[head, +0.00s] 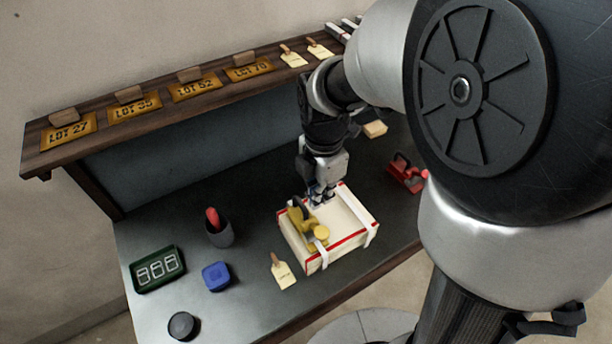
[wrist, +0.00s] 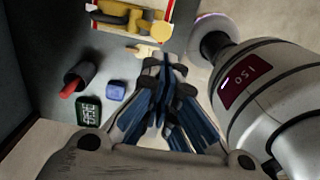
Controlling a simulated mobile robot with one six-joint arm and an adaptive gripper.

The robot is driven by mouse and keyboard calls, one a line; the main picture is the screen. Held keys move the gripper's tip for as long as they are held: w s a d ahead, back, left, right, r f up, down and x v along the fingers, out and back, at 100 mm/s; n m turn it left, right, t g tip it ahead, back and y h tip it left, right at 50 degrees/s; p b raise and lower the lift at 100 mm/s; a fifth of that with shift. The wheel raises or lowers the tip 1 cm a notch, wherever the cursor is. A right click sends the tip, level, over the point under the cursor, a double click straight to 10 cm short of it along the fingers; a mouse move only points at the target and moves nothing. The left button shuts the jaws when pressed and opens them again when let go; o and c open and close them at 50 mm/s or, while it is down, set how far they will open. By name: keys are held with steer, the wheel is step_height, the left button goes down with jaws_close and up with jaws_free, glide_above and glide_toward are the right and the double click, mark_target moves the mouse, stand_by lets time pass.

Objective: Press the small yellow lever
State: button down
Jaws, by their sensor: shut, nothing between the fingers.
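A small yellow lever device (head: 301,218) sits on top of a cream box (head: 350,213) with red edges and white straps. It has an upright arm and a round pad (head: 321,232). In the wrist view the yellow device (wrist: 125,17) is at the top, on the box. My gripper (head: 321,196) is shut and empty, just behind and right of the yellow device in the head view, over the box top. Whether it touches the box or device I cannot tell. In the wrist view my gripper (wrist: 164,62) points toward the top, its fingers together.
A red lever device (head: 405,173) stands on the table right of the box. A tag (head: 282,272), blue block (head: 215,276), dark cup (head: 219,235), green display (head: 158,269) and black puck (head: 183,326) lie left. A shelf (head: 150,115) with lot signs runs behind.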

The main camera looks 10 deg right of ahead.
mark_target(317, 234)
step_height(317, 234, down, 14)
steer(key=b, duration=0.4)
steer(key=shift+r, duration=0.1)
steer(key=shift+w, duration=0.1)
